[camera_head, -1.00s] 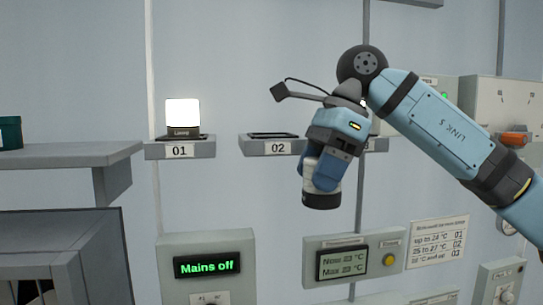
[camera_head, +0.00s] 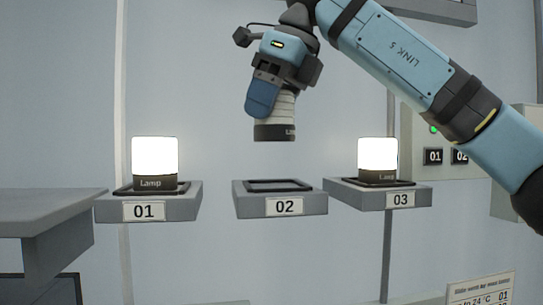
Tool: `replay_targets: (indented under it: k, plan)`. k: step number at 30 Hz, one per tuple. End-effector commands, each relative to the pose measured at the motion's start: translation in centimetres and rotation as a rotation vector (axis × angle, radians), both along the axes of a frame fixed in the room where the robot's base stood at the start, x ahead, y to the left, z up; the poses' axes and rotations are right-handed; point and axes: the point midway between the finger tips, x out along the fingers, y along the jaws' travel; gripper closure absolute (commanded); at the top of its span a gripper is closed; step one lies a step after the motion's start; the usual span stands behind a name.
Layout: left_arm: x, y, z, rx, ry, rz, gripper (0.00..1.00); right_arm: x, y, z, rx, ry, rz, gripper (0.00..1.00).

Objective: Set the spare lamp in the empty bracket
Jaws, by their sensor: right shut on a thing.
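My right gripper (camera_head: 270,97) comes in from the upper right and is shut on the spare lamp (camera_head: 274,118). The lamp is white with a black base band, roughly upright and unlit. It hangs above the empty bracket 02 (camera_head: 282,206), with a clear gap between them. Bracket 02 is a grey shelf with a dark rectangular recess on top. A lit lamp (camera_head: 155,158) stands in bracket 01 (camera_head: 182,207) on the left. Another lit lamp (camera_head: 377,155) stands in bracket 03 (camera_head: 425,197) on the right. My left gripper is not in view.
A grey shelf (camera_head: 50,210) stands at the left edge. A panel with a green light and small 01 and 02 plates (camera_head: 447,157) is on the wall at right. A printed notice (camera_head: 480,291) is at the lower right. Space above bracket 02 is free around the held lamp.

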Motion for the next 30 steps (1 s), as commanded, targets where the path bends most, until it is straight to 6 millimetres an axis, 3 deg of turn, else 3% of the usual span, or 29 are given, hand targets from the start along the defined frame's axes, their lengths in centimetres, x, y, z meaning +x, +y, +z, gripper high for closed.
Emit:
replay_targets:
  k: [14, 25, 26, 29, 30]
  plan:
    - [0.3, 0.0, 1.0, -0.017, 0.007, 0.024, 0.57, 0.1, -0.1, -5.8, 0.001, 0.002, 0.001, 0.67]
    - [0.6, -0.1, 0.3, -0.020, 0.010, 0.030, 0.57, 0.1, -0.1, -6.5, 0.001, 0.001, 0.000, 0.67]
    - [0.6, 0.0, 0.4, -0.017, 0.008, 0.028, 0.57, 0.1, -0.1, -6.5, 0.001, 0.001, -0.001, 0.38]
    - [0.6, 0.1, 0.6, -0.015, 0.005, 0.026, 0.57, 0.1, -0.1, -6.4, 0.001, 0.001, -0.001, 0.15]
    - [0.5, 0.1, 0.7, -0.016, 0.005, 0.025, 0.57, 0.1, -0.1, -6.4, 0.001, 0.001, -0.001, 0.14]
